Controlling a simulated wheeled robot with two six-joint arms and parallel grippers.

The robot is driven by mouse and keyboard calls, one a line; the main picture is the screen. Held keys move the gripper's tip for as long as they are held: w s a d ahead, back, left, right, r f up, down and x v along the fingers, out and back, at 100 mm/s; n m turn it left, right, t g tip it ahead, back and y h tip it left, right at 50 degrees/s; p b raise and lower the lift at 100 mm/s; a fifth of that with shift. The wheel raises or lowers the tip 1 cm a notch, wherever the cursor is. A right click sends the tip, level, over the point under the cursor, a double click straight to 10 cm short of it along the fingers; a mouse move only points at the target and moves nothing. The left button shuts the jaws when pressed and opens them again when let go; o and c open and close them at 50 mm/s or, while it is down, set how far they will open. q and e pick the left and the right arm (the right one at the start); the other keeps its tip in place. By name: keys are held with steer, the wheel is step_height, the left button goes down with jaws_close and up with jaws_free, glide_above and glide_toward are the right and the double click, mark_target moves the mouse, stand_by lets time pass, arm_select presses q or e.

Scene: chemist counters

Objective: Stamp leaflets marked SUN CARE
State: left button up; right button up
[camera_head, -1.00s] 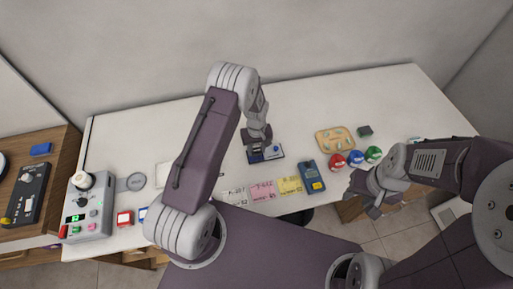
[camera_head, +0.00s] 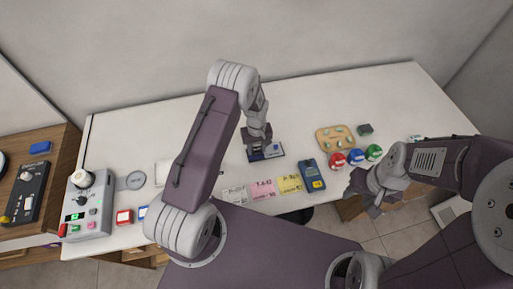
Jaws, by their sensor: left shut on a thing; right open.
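Three leaflets lie in a row near the front edge: a white one (camera_head: 234,195), a pink one (camera_head: 263,189) and a yellow one (camera_head: 290,184). Their print is too small to read surely. My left gripper (camera_head: 258,143) is at a dark blue, pad-like object (camera_head: 276,151) behind the leaflets. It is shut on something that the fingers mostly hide. I cannot tell whether that thing touches the pad. My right gripper (camera_head: 368,197) is open and empty, at the counter's front edge on the right.
A grey control box (camera_head: 88,210) stands far left. The counter's back is clear.

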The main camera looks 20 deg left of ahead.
arm_select(q)
steer(key=shift+f+b, duration=0.3)
steer(key=shift+f, duration=0.15)
stand_by(1.1)
steer(key=shift+r+p, duration=0.55)
steer(key=shift+r, duration=0.15)
steer(key=shift+r+p, duration=2)
steer(key=shift+r, duration=0.85)
